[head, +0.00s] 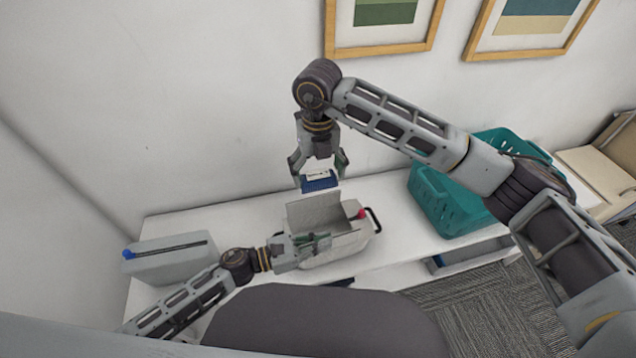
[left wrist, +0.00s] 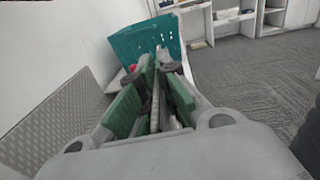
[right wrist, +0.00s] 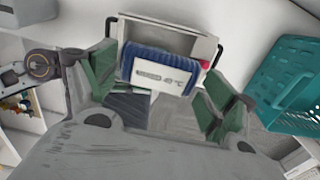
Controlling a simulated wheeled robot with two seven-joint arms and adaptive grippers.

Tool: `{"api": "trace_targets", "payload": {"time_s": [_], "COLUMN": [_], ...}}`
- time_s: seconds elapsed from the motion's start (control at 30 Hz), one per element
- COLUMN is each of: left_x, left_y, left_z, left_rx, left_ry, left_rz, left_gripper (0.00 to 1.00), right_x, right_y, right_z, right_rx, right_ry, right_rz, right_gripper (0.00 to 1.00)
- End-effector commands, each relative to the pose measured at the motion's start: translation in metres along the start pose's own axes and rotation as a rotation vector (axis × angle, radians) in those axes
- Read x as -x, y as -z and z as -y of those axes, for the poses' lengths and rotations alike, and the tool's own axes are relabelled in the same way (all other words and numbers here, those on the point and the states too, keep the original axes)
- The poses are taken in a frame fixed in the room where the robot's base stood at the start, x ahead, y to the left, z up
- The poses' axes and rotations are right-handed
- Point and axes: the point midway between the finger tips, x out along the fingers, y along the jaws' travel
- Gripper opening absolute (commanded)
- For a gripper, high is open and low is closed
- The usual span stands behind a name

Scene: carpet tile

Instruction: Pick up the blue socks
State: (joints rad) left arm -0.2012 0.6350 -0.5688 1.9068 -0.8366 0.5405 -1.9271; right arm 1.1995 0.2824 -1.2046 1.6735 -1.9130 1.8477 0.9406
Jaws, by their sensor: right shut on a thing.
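The blue socks (head: 318,184) are a rolled dark blue bundle with a white printed band. My right gripper (head: 320,172) is shut on them and holds them in the air just above the grey bin with the raised flap (head: 312,214). In the right wrist view the socks (right wrist: 150,58) sit between the two green-padded fingertips, label facing the camera. My left gripper (head: 322,242) is low at the front of the bin. In the left wrist view its fingers (left wrist: 156,66) lie close together with a thin grey strip between them; whether they grip it is unclear.
A teal basket (head: 437,205) stands on the white table to the right. A long grey box with a blue knob (head: 170,262) stands at the left end. The bin has a red part (head: 361,214) and a dark handle at its right. Framed pictures hang on the wall behind.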

Motion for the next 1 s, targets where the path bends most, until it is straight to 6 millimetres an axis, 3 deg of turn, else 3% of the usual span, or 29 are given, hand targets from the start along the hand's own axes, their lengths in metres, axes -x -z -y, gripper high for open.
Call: {"api": "trace_targets", "payload": {"time_s": [0.23,0.7,0.9,1.0], "left_x": [0.0,0.0,0.0,0.0], "left_y": [0.0,0.0,0.0,0.0], "left_z": [0.0,0.0,0.0,0.0], "left_rx": [0.0,0.0,0.0,0.0], "left_ry": [0.0,0.0,0.0,0.0], "left_rz": [0.0,0.0,0.0,0.0], "left_gripper": [0.0,0.0,0.27,0.3], "right_x": [0.017,0.018,0.018,0.018], "right_y": [0.0,0.0,0.0,0.0], "right_z": [0.0,0.0,0.0,0.0], "right_rx": [0.0,0.001,0.001,0.001], "right_ry": [0.0,0.0,0.0,0.0], "right_rz": [0.0,-0.001,-0.001,-0.001], "right_gripper": [0.61,0.61,0.61,0.61]}}
